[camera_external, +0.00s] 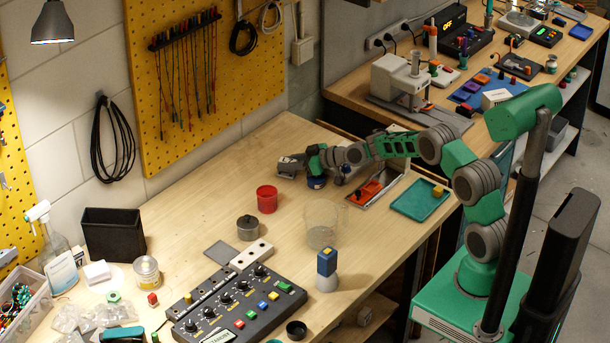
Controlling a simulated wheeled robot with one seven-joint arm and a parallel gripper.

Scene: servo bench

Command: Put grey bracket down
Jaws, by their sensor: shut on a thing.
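My arm reaches in from the right over the far part of the wooden bench. My gripper (287,169) is low near the bench's back edge, behind the red cup. It is shut on the grey bracket. The bracket is too small and too close in colour to the gripper to make out its outline. I cannot tell whether it touches the bench top. A dark blue round thing (316,183) shows just below my wrist.
A red cup (267,199) and a clear container (321,224) stand nearby. A tray with a red thing (367,192) and a teal tray (420,200) lie at the right. A control box (237,308) fills the front. Bare wood (210,195) lies left of the cup.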

